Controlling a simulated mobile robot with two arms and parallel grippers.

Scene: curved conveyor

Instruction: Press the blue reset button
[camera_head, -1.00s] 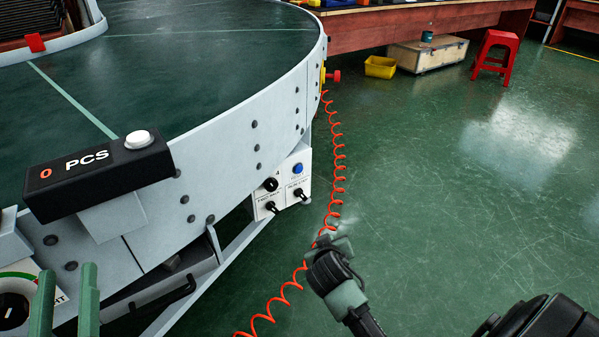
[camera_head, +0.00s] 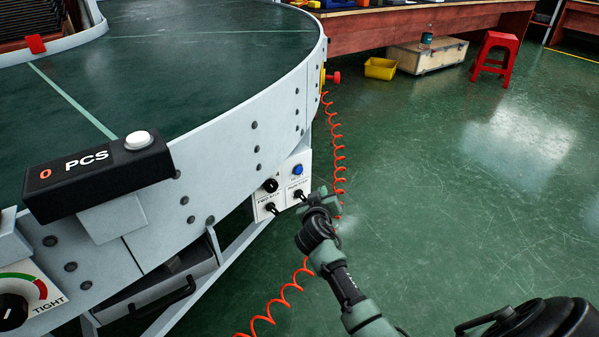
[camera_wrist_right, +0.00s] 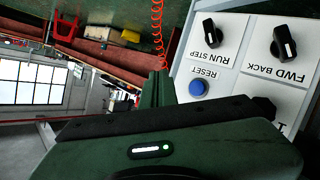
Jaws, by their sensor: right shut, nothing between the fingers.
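The blue reset button (camera_head: 298,169) sits at the upper right of a white control panel (camera_head: 283,193) on the conveyor's outer side. In the right wrist view the button (camera_wrist_right: 199,88) shows upside down beside its RESET label. My right gripper (camera_head: 316,199) is shut and empty, just right of and below the button in the head view. In the wrist view its green fingers (camera_wrist_right: 160,92) appear left of the button; any gap in depth is hard to judge. My left gripper is not in view.
Black RUN/STEP (camera_wrist_right: 210,33) and FWD/BACK (camera_wrist_right: 284,42) switches are close to the button. A coiled orange hose (camera_head: 338,160) hangs behind my right gripper. A red knob (camera_head: 334,77) juts from the conveyor rim.

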